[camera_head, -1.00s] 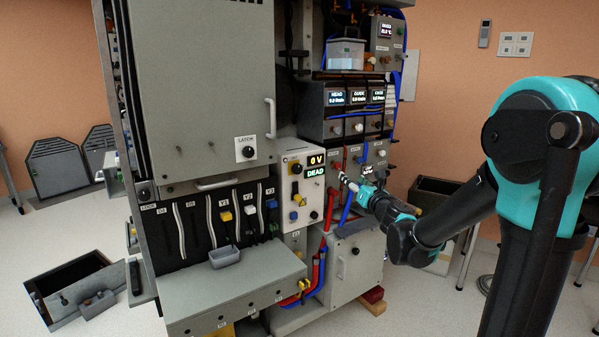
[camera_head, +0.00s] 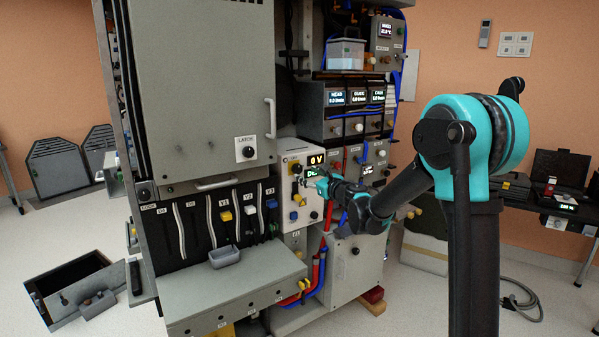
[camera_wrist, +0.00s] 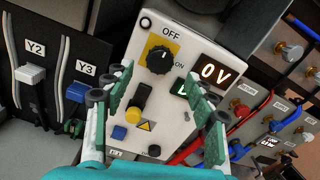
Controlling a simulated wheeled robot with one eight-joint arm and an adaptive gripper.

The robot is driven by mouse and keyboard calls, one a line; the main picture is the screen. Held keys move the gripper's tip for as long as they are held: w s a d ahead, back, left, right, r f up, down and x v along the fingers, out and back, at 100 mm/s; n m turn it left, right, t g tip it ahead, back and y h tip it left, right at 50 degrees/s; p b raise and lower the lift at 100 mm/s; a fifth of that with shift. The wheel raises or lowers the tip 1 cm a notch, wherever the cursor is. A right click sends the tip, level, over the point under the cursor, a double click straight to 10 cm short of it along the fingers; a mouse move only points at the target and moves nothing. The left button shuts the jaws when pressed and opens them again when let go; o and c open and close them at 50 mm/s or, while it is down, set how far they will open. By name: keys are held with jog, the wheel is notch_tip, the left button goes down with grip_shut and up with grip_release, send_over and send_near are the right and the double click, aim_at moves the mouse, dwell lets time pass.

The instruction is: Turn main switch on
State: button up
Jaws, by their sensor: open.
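The main switch (camera_wrist: 160,59) is a black rotary knob on a yellow plate, with OFF printed above it and ON to its right. It sits on a pale control panel (camera_wrist: 150,22), and its pointer seems turned toward OFF. In the head view the main switch (camera_head: 295,168) is small, beside the 0 V display (camera_head: 316,160). My gripper (camera_wrist: 158,85) is open and empty, its fingers on either side of the panel's lower part in the wrist picture, apart from the knob. In the head view my gripper (camera_head: 303,178) is in front of the panel and partly hides the green display.
A yellow-and-black selector (camera_wrist: 138,100) and a blue button (camera_wrist: 119,132) sit below the switch. Levers Y2 (camera_wrist: 30,73) and Y3 (camera_wrist: 76,91) are to the left. Red and blue hoses (camera_head: 319,268) run below right. A grey ledge (camera_head: 230,286) juts out below.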

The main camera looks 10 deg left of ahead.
aim_at(299, 170)
jog(key=x, duration=0.6)
jog(key=c, duration=1.2)
